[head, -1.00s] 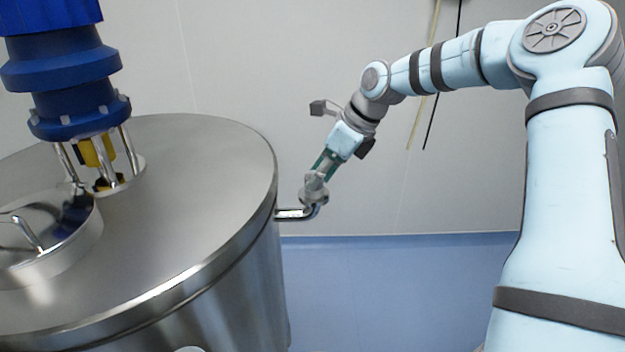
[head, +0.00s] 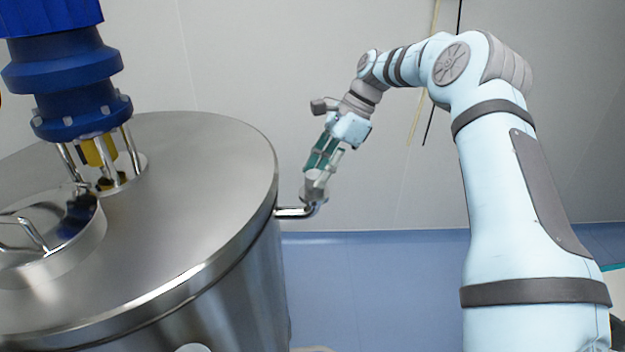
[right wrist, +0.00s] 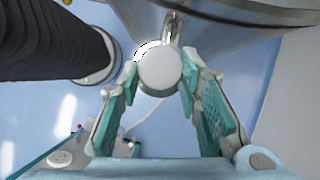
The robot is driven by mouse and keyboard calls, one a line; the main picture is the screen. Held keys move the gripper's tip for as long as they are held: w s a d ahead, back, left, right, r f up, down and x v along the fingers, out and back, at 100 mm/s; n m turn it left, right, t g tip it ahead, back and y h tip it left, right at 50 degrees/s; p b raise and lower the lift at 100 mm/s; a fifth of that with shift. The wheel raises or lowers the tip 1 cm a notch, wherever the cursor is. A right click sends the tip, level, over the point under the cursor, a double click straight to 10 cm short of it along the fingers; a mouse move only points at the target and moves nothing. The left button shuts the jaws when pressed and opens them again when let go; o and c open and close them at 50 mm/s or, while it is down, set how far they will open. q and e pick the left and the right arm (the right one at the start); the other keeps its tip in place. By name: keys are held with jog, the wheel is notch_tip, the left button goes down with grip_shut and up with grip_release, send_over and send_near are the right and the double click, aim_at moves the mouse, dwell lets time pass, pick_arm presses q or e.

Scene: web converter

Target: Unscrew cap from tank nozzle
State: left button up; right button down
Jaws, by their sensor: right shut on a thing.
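The steel tank (head: 200,185) fills the left of the head view. Its bent nozzle (head: 292,211) sticks out from the tank's right side and turns upward. The round grey cap (head: 317,186) sits at the upturned end of the nozzle. My right gripper (head: 318,176) comes down on the cap from above and is shut on it. In the right wrist view the cap (right wrist: 160,69) lies between the two green-and-grey fingers (right wrist: 160,82), with a bit of the nozzle (right wrist: 172,28) behind it. Whether the cap is still seated is hidden. My left gripper is not in view.
A blue motor unit (head: 70,75) stands on the tank lid, with a round hatch (head: 45,240) beside it. The wall behind is plain, with a thin hanging black cable (head: 443,85). The blue floor (head: 375,290) right of the tank looks clear.

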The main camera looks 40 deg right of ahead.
jog(key=c, duration=1.2)
grip_release()
jog(key=shift+c, duration=0.2)
jog(key=shift+f+m+b, duration=0.2)
jog(key=shift+m+b, duration=0.3)
jog(key=shift+b, duration=0.55)
jog(key=shift+s+a+m+t+h+b, duration=0.1)
jog(key=shift+s+m+t+h+b, duration=0.15)
jog(key=shift+m+t+b, duration=0.65)
jog(key=shift+r+g+b, duration=0.1)
jog(key=shift+g+b, duration=0.2)
jog(key=shift+r, duration=0.1)
